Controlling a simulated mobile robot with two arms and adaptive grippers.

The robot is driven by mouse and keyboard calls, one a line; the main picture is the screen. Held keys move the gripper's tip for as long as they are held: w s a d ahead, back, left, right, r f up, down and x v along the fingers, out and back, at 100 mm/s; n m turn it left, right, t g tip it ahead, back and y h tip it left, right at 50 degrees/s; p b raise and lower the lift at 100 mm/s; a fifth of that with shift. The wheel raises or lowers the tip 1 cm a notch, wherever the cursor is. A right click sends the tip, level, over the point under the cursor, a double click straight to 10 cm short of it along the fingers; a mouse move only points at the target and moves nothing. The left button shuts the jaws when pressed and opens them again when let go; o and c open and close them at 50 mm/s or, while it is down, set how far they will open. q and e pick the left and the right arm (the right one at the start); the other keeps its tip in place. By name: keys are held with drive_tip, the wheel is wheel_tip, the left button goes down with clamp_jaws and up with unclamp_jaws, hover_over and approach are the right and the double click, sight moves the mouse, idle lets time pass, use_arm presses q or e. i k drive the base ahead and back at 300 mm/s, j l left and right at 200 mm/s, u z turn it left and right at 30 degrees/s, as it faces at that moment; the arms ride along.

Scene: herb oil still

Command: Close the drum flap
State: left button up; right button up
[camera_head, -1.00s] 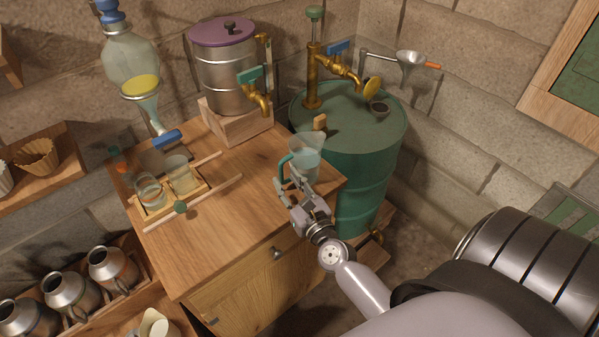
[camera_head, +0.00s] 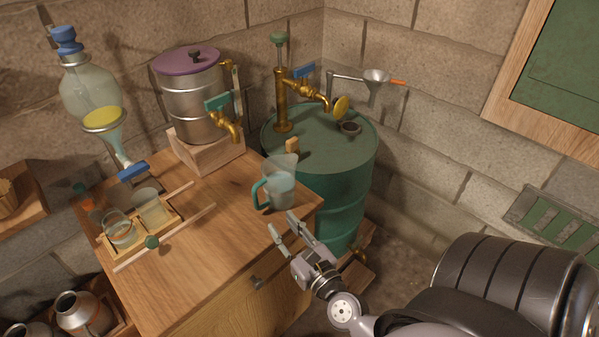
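The green drum (camera_head: 330,190) stands behind and to the right of the cabinet. A round yellow disc, which looks like the drum flap (camera_head: 341,106), stands raised beside the dark round opening (camera_head: 350,128) in the drum's top. The opening is uncovered. My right gripper (camera_head: 282,224) is open and empty near the cabinet's front right corner, below the drum top in the picture. A clear jug with a teal handle (camera_head: 281,184) stands on the cabinet top just beyond my fingers, apart from them. My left gripper is not in view.
A brass pump (camera_head: 281,100) with a spout rises from the drum top. A funnel on a wall arm (camera_head: 377,80) hangs above the opening. A steel pot with a tap (camera_head: 190,100) stands left.

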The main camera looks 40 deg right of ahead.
sight(342, 104)
drive_tip(key=z, duration=1.35)
